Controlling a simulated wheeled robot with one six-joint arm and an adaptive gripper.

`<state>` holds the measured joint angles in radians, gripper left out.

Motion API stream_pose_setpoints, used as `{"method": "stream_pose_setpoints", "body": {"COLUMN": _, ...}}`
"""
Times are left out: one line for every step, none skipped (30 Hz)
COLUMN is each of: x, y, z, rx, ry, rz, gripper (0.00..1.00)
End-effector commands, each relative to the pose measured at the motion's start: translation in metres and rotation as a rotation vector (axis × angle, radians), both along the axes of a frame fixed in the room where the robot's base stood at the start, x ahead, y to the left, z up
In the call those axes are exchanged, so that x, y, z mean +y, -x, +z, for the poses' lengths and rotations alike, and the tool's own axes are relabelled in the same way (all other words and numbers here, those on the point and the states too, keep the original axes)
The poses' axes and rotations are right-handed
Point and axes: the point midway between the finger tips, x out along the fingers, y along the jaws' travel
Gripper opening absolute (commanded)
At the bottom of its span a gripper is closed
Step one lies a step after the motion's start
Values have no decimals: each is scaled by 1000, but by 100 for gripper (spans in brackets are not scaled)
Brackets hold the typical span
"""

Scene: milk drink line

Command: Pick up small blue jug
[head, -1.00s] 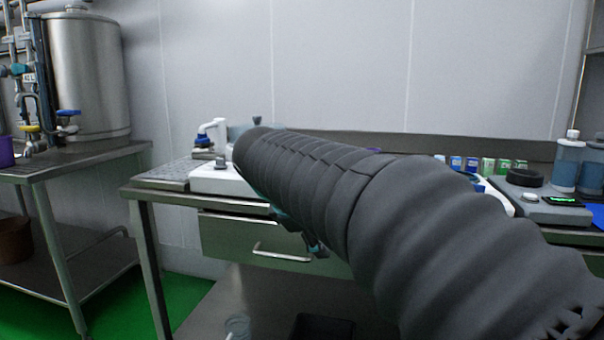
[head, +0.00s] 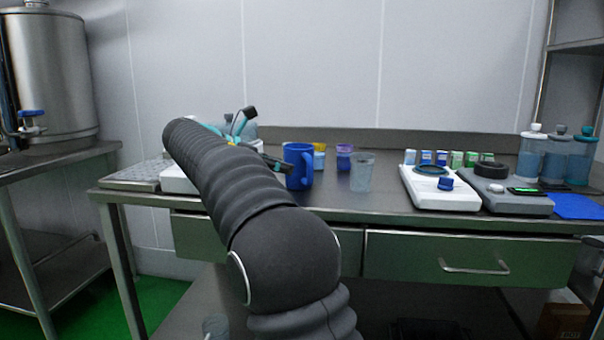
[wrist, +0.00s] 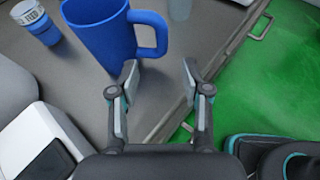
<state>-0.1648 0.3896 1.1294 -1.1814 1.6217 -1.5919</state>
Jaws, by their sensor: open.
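The blue jug (head: 305,153) stands upright on the steel table, just right of my arm's end in the head view. In the wrist view the jug (wrist: 98,38) is at the upper left, its open top cut by the frame edge and its handle towards the right. My gripper (wrist: 160,75) is open and empty, with its fingers apart below the handle. The left fingertip appears close to the lower end of the handle; I cannot tell whether it touches. In the head view my arm hides much of the gripper.
A clear beaker (head: 361,172) stands right of the jug, with yellow-topped (head: 319,160) and purple-topped (head: 344,160) cups behind. A white device (head: 440,189) and a grey scale (head: 513,197) are further right. A small blue-and-white container (wrist: 37,21) is left of the jug in the wrist view.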

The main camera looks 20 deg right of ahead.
Motion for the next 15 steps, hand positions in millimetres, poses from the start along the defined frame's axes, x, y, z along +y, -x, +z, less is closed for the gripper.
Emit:
{"method": "stream_pose_setpoints", "body": {"x": -10, "y": 0, "z": -5, "rx": 1, "ry": 0, "rz": -4, "gripper": 48}}
{"method": "stream_pose_setpoints", "body": {"x": -15, "y": -1, "z": -7, "rx": 0, "ry": -1, "rz": -3, "gripper": 48}}
{"method": "stream_pose_setpoints", "body": {"x": -21, "y": -2, "z": -10, "rx": 1, "ry": -1, "rz": -3, "gripper": 48}}
{"method": "stream_pose_setpoints", "body": {"x": -25, "y": -2, "z": -11, "rx": 1, "ry": -1, "rz": -3, "gripper": 48}}
{"method": "stream_pose_setpoints", "body": {"x": -28, "y": -3, "z": -13, "rx": 0, "ry": -1, "rz": -3, "gripper": 48}}
{"method": "stream_pose_setpoints", "body": {"x": -32, "y": -4, "z": -14, "rx": 0, "ry": -1, "rz": -1, "gripper": 48}}
{"method": "stream_pose_setpoints", "body": {"x": -35, "y": -4, "z": -15, "rx": 0, "ry": -1, "rz": -1, "gripper": 48}}
{"method": "stream_pose_setpoints", "body": {"x": -37, "y": -4, "z": -16, "rx": 0, "ry": -1, "rz": -1, "gripper": 48}}
{"method": "stream_pose_setpoints", "body": {"x": -39, "y": -5, "z": -17, "rx": 0, "ry": -1, "rz": -1, "gripper": 48}}
{"method": "stream_pose_setpoints", "body": {"x": -40, "y": -5, "z": -17, "rx": 0, "ry": -1, "rz": -1, "gripper": 48}}
{"method": "stream_pose_setpoints", "body": {"x": -41, "y": -5, "z": -17, "rx": -1, "ry": -1, "rz": 0, "gripper": 48}}
{"method": "stream_pose_setpoints", "body": {"x": -42, "y": -5, "z": -18, "rx": -1, "ry": -1, "rz": 0, "gripper": 48}}
{"method": "stream_pose_setpoints", "body": {"x": -43, "y": -5, "z": -18, "rx": -1, "ry": -1, "rz": 0, "gripper": 48}}
{"method": "stream_pose_setpoints", "body": {"x": -44, "y": -5, "z": -19, "rx": -1, "ry": -1, "rz": 0, "gripper": 48}}
{"method": "stream_pose_setpoints", "body": {"x": -47, "y": -5, "z": -20, "rx": -1, "ry": -1, "rz": 0, "gripper": 48}}
